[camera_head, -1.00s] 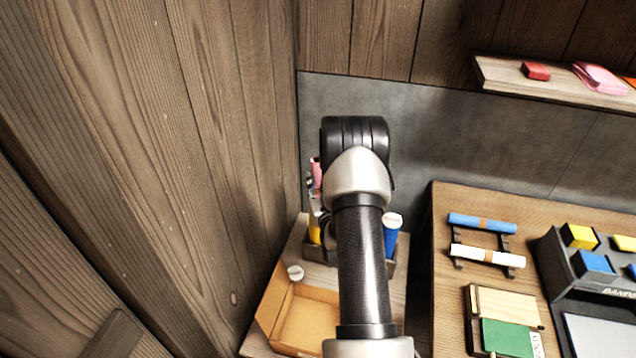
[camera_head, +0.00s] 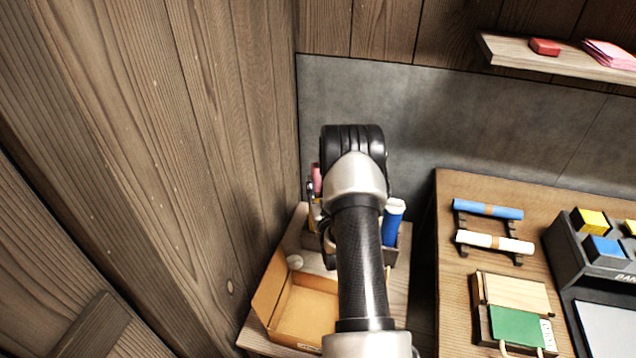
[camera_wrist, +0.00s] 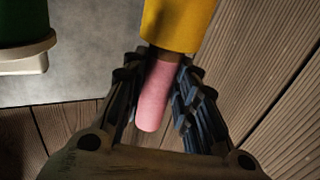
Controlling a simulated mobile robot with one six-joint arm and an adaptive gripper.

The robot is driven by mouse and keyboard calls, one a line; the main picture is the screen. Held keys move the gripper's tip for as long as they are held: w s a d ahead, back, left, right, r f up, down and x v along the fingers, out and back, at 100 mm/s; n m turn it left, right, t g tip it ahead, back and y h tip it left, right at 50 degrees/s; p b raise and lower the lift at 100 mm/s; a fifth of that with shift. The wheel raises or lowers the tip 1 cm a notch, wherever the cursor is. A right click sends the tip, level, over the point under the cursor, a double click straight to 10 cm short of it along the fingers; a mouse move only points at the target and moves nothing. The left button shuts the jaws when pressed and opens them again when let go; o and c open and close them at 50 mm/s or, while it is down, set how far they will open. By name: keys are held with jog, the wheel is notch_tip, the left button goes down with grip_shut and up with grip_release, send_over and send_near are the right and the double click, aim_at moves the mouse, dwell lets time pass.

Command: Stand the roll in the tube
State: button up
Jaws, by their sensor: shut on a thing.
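A pink roll (camera_wrist: 154,95) is between the fingers of my gripper (camera_wrist: 160,100), which is shut on it. The wrist picture appears upside down. The roll is in line with a yellow tube (camera_wrist: 180,22), and its far end meets the tube's mouth; how deep it sits inside, I cannot tell. In the head view a bit of the pink roll (camera_head: 316,179) shows left of my wrist, above a sliver of the yellow tube (camera_head: 313,214). My arm hides the fingers there.
A blue tube (camera_head: 392,226) with a pale top stands just right of my wrist. A green tube (camera_wrist: 22,22) with a cream rim is nearby. An open cardboard box (camera_head: 305,310) lies in front. The wooden wall (camera_head: 215,160) is close on the left.

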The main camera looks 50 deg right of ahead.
aim_at(318, 196)
notch_tip(318, 196, down, 2)
jog(key=shift+f, duration=0.1)
jog(key=shift+s+a+f, duration=0.15)
jog(key=shift+f, duration=0.25)
jog(key=shift+s+a+f, duration=0.1)
jog(key=shift+f, duration=0.3)
jog(key=o, duration=0.9)
jog(key=shift+o, duration=0.8)
jog(key=shift+s, duration=0.15)
jog(key=shift+o, duration=0.6)
jog(key=r+v, duration=0.1)
jog(key=v, duration=0.9)
jog(key=shift+s+a+r, duration=0.3)
jog(key=shift+s, duration=0.15)
